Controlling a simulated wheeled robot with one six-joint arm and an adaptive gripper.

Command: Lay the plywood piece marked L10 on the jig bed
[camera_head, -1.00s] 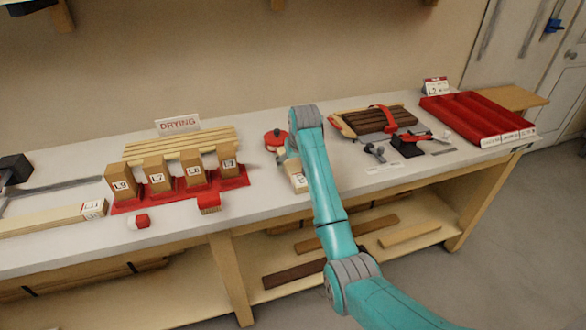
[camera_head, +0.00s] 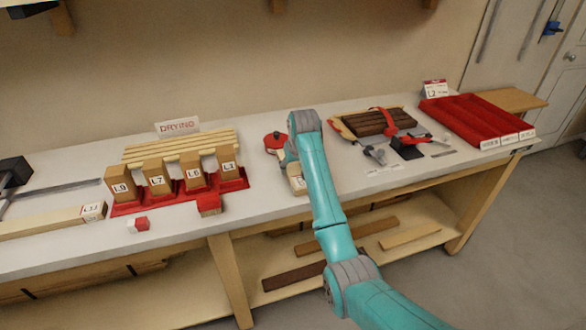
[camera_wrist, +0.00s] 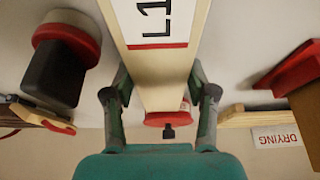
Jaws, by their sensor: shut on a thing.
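A pale plywood piece (camera_wrist: 160,75) is between the two fingers of my gripper (camera_wrist: 162,103) in the wrist view. Its white label reads "L1" and is cut off by the frame edge, with a red band below it. In the head view the labelled near end of the piece (camera_head: 298,186) shows just left of my arm, over the bench front. My arm hides most of my gripper there. A bed of dark strips with a red clamp (camera_head: 376,122), perhaps the jig bed, lies to the right of my arm.
A red rack (camera_head: 128,208) with several labelled blocks stands left, before the drying slats (camera_head: 180,147). A red round pot (camera_head: 275,138) is close behind my gripper. A black-and-grey tool (camera_head: 408,148) and a red tray (camera_head: 478,118) are right. A long labelled piece (camera_head: 45,219) lies far left.

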